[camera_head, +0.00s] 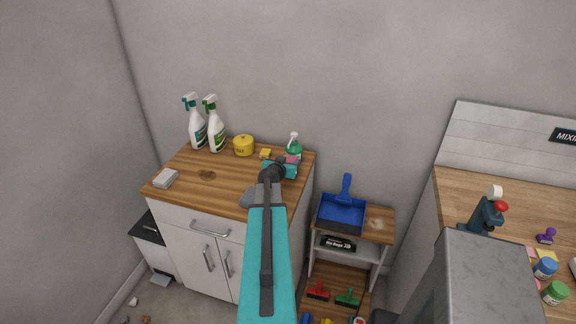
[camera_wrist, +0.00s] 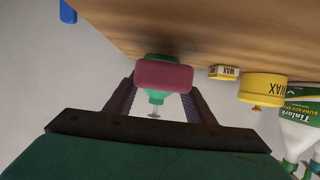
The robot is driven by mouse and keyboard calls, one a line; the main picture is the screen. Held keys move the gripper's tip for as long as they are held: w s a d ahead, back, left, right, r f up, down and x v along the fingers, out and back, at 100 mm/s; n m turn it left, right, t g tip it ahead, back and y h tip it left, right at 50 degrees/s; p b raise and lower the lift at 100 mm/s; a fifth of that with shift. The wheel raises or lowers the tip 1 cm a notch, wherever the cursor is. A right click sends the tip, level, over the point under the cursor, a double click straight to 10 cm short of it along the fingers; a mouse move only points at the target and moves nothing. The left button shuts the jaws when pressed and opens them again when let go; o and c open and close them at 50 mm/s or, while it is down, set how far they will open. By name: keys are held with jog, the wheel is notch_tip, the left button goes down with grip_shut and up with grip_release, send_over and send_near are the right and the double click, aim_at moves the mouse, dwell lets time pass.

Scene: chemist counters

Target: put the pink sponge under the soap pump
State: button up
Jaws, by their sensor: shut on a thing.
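The pink sponge (camera_head: 292,159) is at the end of my gripper (camera_head: 283,167), over the back right of the wooden counter. In the wrist view, the sponge (camera_wrist: 168,75) sits between the two dark fingers of my gripper (camera_wrist: 160,88), which is shut on it. The green soap pump (camera_head: 294,147) with a pale top stands just behind the sponge. In the wrist view, where the counter is at the top, the sponge covers the middle of the pump (camera_wrist: 156,98). I cannot tell whether sponge and pump touch.
A small yellow box (camera_head: 265,154) and a yellow wax tin (camera_head: 243,145) stand left of the pump. Two spray bottles (camera_head: 215,130) are farther left. A white block (camera_head: 165,178) lies at the counter's (camera_head: 225,180) left edge. A blue dustpan (camera_head: 341,213) is on the lower shelf unit right.

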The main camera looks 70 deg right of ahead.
notch_tip(320, 180, down, 2)
jog(key=shift+f, duration=0.1)
jog(key=shift+w+a+f, duration=0.1)
jog(key=shift+w+a, duration=0.05)
jog(key=shift+w, duration=0.05)
jog(key=shift+f+b, duration=0.15)
jog(key=shift+b, duration=0.25)
jog(key=o, duration=1)
jog(key=shift+s, duration=0.1)
jog(key=shift+r+p, duration=0.25)
jog(key=shift+p, duration=0.15)
